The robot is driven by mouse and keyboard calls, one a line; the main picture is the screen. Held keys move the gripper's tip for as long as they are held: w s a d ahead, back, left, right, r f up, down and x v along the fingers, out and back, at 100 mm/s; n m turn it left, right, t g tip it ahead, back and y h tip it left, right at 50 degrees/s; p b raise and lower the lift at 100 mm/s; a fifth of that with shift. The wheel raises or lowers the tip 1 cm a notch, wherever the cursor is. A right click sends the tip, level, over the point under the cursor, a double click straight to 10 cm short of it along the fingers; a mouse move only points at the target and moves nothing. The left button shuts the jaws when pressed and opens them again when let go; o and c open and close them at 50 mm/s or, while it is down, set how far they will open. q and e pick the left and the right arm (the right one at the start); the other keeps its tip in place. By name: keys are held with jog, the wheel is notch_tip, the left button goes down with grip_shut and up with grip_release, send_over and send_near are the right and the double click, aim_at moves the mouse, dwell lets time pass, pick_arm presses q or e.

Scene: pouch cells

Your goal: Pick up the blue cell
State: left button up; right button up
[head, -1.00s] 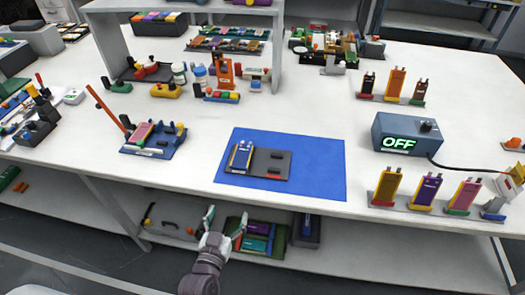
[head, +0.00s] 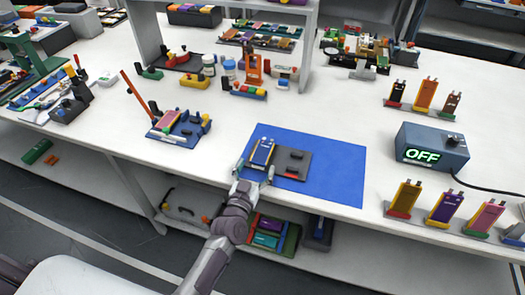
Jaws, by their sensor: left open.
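The holder rests on a blue mat (head: 338,178) near the table's front edge. My left gripper (head: 254,172) is open and empty at the front edge of the mat. Its two fingertips are spread to the left and right of the blue cell's lower end. I cannot tell whether they touch the cell. My right gripper is not in view.
A grey box reading OFF (head: 432,148) stands right of the mat. Several yellow, purple and pink cells (head: 445,207) stand in front of it. A blue tray with a pink cell (head: 180,127) is to the left. A shelf with trays lies below the tabletop.

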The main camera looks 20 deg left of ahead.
aim_at(263, 151)
pick_arm(q)
jog(key=w, duration=0.3)
jog(key=shift+s, duration=0.1)
jog(key=c, duration=1.2)
jog(key=shift+o, duration=0.2)
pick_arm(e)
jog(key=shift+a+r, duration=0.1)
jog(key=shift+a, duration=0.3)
pick_arm(q)
jog(key=shift+r, duration=0.1)
